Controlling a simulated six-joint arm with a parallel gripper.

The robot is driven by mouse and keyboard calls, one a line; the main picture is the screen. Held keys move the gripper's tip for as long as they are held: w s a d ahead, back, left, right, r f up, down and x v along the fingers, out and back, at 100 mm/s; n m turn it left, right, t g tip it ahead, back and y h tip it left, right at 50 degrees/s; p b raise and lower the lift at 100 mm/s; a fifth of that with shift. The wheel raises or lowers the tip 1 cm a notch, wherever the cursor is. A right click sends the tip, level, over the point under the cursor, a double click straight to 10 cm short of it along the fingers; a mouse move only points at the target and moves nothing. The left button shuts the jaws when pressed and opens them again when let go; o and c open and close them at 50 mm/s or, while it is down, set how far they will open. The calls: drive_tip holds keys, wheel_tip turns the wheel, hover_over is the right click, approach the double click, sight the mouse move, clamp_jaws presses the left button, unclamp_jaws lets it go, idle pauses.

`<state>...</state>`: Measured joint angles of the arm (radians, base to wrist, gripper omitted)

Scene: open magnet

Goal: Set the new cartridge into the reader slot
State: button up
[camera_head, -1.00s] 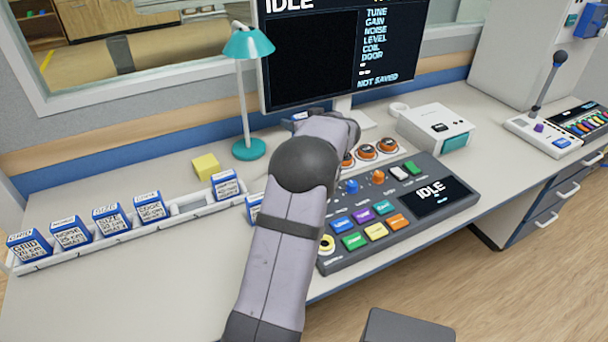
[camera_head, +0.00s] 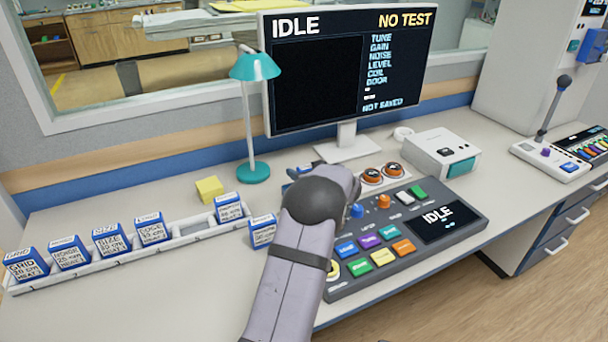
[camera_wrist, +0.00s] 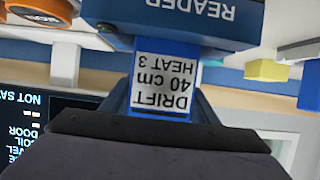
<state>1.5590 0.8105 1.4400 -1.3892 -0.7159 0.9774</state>
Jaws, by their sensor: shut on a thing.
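In the wrist view, which is upside down, my gripper (camera_wrist: 163,103) is shut on a blue cartridge (camera_wrist: 166,86) with a white label reading DRIFT, 40 cm, HEAT 3. The cartridge's far end meets the edge of the dark blue reader (camera_wrist: 187,14), lettered READER. I cannot tell how deep it sits in the slot. In the head view my arm hides the gripper and the held cartridge. Only a small blue part shows beside the wrist, behind the arm.
A white rack (camera_head: 187,238) at left holds several blue cartridges, with an empty place in it. Another blue cartridge (camera_head: 262,232) stands between rack and button console (camera_head: 462,232). A teal lamp (camera_head: 254,68), yellow block (camera_head: 209,189) and monitor (camera_head: 316,95) stand behind.

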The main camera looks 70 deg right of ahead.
drive_tip(key=shift+f, duration=0.35)
drive_tip(key=shift+f, duration=0.35)
drive_tip(key=shift+f, duration=0.25)
drive_tip(key=o, duration=1.1)
drive_tip(key=shift+c, duration=0.2)
drive_tip(key=shift+r, duration=0.1)
drive_tip(key=shift+r, duration=0.65)
drive_tip(key=v, duration=1.2)
drive_tip(key=shift+f, duration=0.25)
